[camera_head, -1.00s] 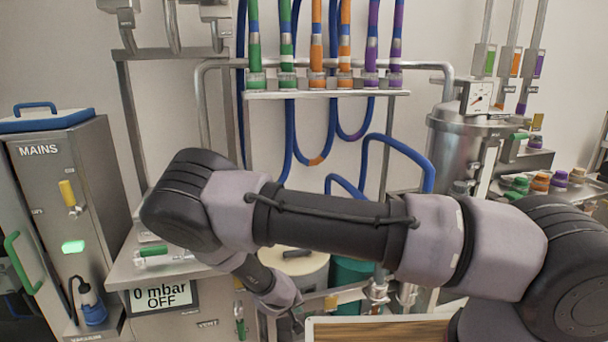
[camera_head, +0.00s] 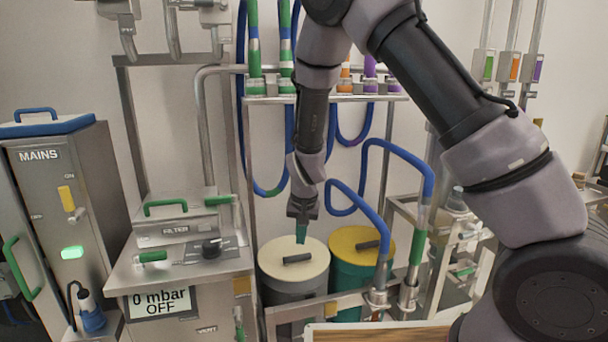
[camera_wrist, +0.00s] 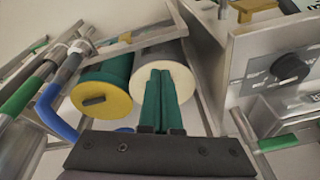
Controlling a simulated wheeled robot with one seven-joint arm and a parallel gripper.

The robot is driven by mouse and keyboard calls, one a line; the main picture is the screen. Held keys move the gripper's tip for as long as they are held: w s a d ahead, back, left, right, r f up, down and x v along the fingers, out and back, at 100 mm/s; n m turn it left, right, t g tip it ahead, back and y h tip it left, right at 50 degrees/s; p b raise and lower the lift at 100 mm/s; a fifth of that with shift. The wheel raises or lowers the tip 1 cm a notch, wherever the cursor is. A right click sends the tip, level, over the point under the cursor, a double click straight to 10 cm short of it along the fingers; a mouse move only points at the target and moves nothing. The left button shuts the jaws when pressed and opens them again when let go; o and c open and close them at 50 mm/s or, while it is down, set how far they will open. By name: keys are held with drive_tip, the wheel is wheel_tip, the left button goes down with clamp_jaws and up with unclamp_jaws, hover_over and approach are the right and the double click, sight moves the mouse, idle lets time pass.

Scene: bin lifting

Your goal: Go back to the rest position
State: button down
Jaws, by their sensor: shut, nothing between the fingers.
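My gripper (camera_head: 301,237) points down with its green fingers closed together and empty. It is above the cream-lidded bin (camera_head: 307,262), just over the back of the lid in the picture; the exact gap cannot be told. In the wrist view the closed fingers (camera_wrist: 162,78) cover the middle of the cream lid (camera_wrist: 189,82). The lid's dark handle shows in the head view.
A green bin with a yellow lid (camera_head: 350,238) stands right of the cream-lidded one. Blue hoses (camera_head: 400,152) loop close to the right. A filter bench (camera_head: 180,270) and the MAINS cabinet (camera_head: 70,190) stand left. Pipes and a hose rack (camera_head: 320,99) are behind.

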drive_tip(key=s+d+r+m+t+y, duration=0.1)
drive_tip(key=s+d+r+y, duration=0.1)
drive_tip(key=d+r, duration=0.8)
drive_tip(key=s+d+r+m+t+y, duration=0.15)
drive_tip(key=d+r, duration=0.25)
drive_tip(key=r, duration=1.3)
drive_tip(key=s+d+r+t+h, duration=0.1)
drive_tip(key=s+d+r, duration=0.4)
drive_tip(key=s+d, duration=0.1)
drive_tip(key=s+d+r+t+h, duration=0.1)
drive_tip(key=s+d+r, duration=0.3)
drive_tip(key=s, duration=0.5)
drive_tip(key=shift+d+r+m, duration=0.35)
drive_tip(key=shift+d, duration=0.5)
drive_tip(key=c, duration=0.9)
unclamp_jaws()
drive_tip(key=shift+a, duration=0.1)
